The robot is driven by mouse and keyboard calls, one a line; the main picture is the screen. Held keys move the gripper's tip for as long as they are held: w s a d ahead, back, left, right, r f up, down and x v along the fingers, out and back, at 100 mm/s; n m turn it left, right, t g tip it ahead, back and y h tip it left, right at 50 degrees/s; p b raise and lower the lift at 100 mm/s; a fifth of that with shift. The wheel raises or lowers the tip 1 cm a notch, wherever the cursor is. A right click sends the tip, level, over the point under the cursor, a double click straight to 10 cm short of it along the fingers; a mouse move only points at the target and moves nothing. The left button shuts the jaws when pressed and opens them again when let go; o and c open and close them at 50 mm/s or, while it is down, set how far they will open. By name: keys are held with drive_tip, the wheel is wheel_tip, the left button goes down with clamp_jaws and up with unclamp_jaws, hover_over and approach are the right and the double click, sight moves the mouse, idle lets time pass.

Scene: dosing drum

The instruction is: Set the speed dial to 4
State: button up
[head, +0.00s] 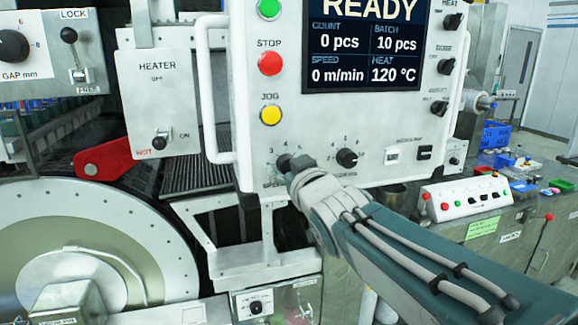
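The speed dial (283,161) is a small dark knob at the lower left of the white control panel (225,95). Numbers 3 and 4 show on its upper left and top; the SPEED label below is partly covered. My gripper (293,168) is at the dial's right side, close to or touching it, and hides part of the dial and its scale. The pointer cannot be read, and the fingertips are too hidden to tell open from shut. The screen (362,45) reads READY and speed 0 m/min.
A second black dial (347,158) sits just right of my gripper. A yellow JOG button (270,115) and red STOP button (270,64) are above. A metal handle (212,90) runs along the panel's left edge. A large drum (95,240) is lower left.

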drive_tip(key=c, duration=0.6)
drive_tip(key=shift+c, duration=0.2)
drive_tip(key=shift+n, duration=0.3)
drive_tip(key=n, duration=0.3)
drive_tip(key=shift+n, duration=0.3)
drive_tip(key=shift+a+n+g+h, duration=0.1)
drive_tip(key=shift+n+g+h, duration=0.2)
drive_tip(key=shift+n, duration=1.8)
drive_tip(key=shift+f, duration=0.1)
drive_tip(key=o, duration=1.1)
drive_tip(key=shift+a, duration=0.1)
drive_tip(key=shift+o, duration=0.2)
